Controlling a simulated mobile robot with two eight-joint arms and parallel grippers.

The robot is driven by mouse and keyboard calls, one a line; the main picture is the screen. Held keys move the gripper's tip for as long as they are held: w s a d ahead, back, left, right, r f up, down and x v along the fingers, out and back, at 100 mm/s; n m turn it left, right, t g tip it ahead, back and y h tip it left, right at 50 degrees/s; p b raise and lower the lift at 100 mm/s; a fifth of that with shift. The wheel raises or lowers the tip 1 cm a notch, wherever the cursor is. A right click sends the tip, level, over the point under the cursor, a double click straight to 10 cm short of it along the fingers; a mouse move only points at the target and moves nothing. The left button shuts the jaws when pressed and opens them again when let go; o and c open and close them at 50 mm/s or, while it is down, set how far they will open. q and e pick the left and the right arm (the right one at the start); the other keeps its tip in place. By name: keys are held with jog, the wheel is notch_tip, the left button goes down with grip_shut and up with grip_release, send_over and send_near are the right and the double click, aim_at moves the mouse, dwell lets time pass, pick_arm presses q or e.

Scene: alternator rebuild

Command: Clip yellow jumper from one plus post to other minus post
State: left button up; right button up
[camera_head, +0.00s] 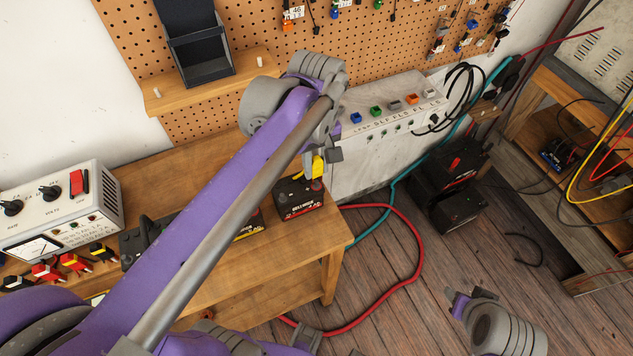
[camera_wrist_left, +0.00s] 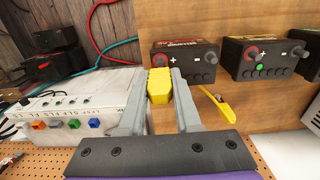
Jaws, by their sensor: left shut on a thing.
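My left gripper (camera_head: 318,168) is shut on a yellow clip (camera_wrist_left: 159,85), which shows between its fingers in the left wrist view. Two black batteries stand on the wooden bench. The nearer-to-gripper battery (camera_wrist_left: 186,63) has a red plus post (camera_wrist_left: 161,59) and a grey minus post (camera_wrist_left: 209,57). The clip is close to that plus post in the picture; I cannot tell whether they touch. The second battery (camera_wrist_left: 270,68) also has a red plus post (camera_wrist_left: 252,54). Another yellow clip-like piece (camera_wrist_left: 218,106) shows right of my fingers. My right arm's end (camera_head: 470,308) is partly in view; its jaws are unclear.
A white panel with coloured blocks (camera_head: 385,122) stands beyond the bench. A white meter box (camera_head: 62,212) and several red, black and yellow clips (camera_head: 75,262) are at the left. Red and teal cables run over the floor. A pegboard (camera_head: 395,40) is behind.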

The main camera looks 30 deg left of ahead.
pick_arm(q)
jog(key=shift+f+b, duration=0.3)
jog(key=shift+f, duration=0.45)
pick_arm(e)
jog(key=shift+s+f, duration=0.2)
jog(key=shift+f, duration=0.3)
pick_arm(q)
jog(key=o, duration=1)
jog(key=shift+r, duration=0.1)
notch_tip(320, 180, up, 9)
jog(key=p, duration=0.4)
jog(key=shift+p, duration=0.4)
jog(key=shift+w+f, duration=0.1)
jog(key=shift+f, duration=0.2)
pick_arm(e)
jog(key=w+r, duration=0.3)
jog(key=r, duration=0.3)
jog(key=shift+r+t, duration=0.3)
jog(key=shift+r, duration=0.1)
